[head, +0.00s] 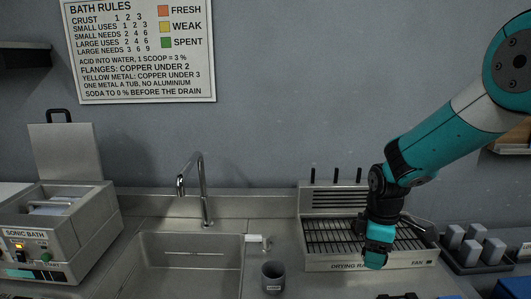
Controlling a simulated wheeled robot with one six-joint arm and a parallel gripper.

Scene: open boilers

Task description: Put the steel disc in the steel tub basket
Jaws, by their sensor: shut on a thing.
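My gripper (377,258) hangs pointing down at the front edge of the drying rack, right of the sink. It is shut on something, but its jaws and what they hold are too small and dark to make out. I cannot pick out the steel disc. No basket can be told for sure as the steel tub basket. At the left, the sonic bath (60,232) stands with its lid (65,152) raised, and a pale shape shows in its opening.
The drying rack (325,265) has dark bars and upright pegs behind. A sink (185,262) with a tall tap (204,190) lies in the middle. A grey cup (273,277) stands between sink and rack. A tray with several grey blocks (470,250) is at the right. A rules sign (140,50) hangs above.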

